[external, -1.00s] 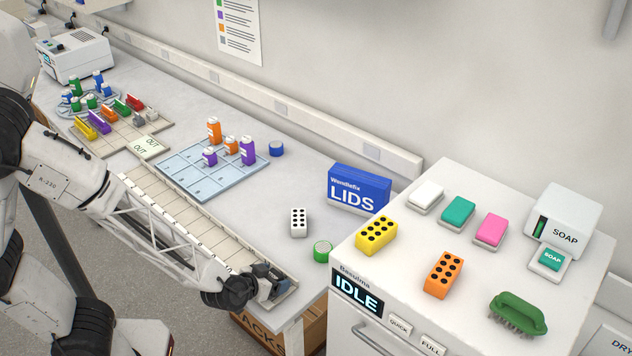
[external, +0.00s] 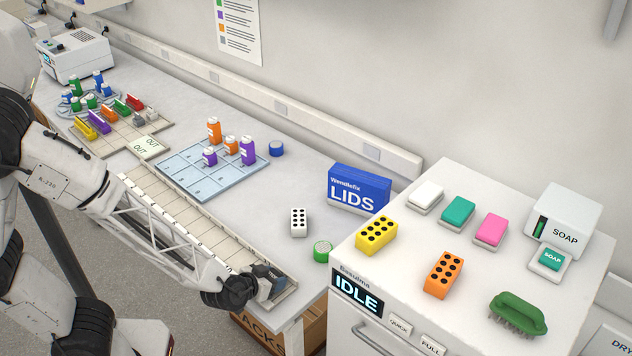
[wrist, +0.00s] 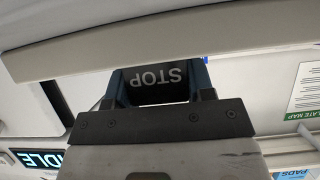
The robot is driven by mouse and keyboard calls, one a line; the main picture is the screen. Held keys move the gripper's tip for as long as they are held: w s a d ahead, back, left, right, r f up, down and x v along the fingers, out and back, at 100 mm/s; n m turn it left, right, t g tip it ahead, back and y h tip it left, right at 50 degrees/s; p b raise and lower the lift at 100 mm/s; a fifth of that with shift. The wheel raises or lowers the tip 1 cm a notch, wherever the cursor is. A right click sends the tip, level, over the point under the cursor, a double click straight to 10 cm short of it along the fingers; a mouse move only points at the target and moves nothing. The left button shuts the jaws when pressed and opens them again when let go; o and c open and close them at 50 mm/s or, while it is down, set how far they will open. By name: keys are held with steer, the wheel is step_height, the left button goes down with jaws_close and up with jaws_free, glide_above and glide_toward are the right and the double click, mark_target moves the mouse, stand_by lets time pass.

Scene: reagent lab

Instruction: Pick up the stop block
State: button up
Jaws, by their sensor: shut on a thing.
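The stop block (wrist: 157,84) is dark with "STOP" in white letters, which read upside down in the wrist view. My gripper (wrist: 155,88) is shut on it, with a blue finger on each side of the block. In the external view my gripper (external: 270,280) is at the near right end of the long pale tiled track (external: 180,215). There the block is mostly hidden by my gripper, and I cannot tell whether it touches the track.
The washer (external: 400,290) marked IDLE is further right. A blue LIDS box (external: 358,188) stands behind. The blue tray (external: 190,178) holds several bottles.

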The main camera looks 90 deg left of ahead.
steer(key=shift+r, duration=0.15)
steer(key=shift+r, duration=0.55)
steer(key=shift+s+d+r, duration=0.1)
steer(key=shift+s+r, duration=0.15)
steer(key=shift+r, duration=0.3)
steer(key=shift+s+d+r, duration=0.1)
steer(key=shift+s+r, duration=0.15)
steer(key=shift+r, duration=0.3)
steer(key=s+d, duration=0.2)
steer(key=s, duration=0.5)
steer(key=s+d+r, duration=0.1)
steer(key=s+d, duration=0.1)
steer(key=s, duration=0.4)
steer(key=shift+s+d+r, duration=0.2)
steer(key=shift+s+d, duration=0.15)
steer(key=shift+s, duration=0.05)
steer(key=shift+s, duration=0.15)
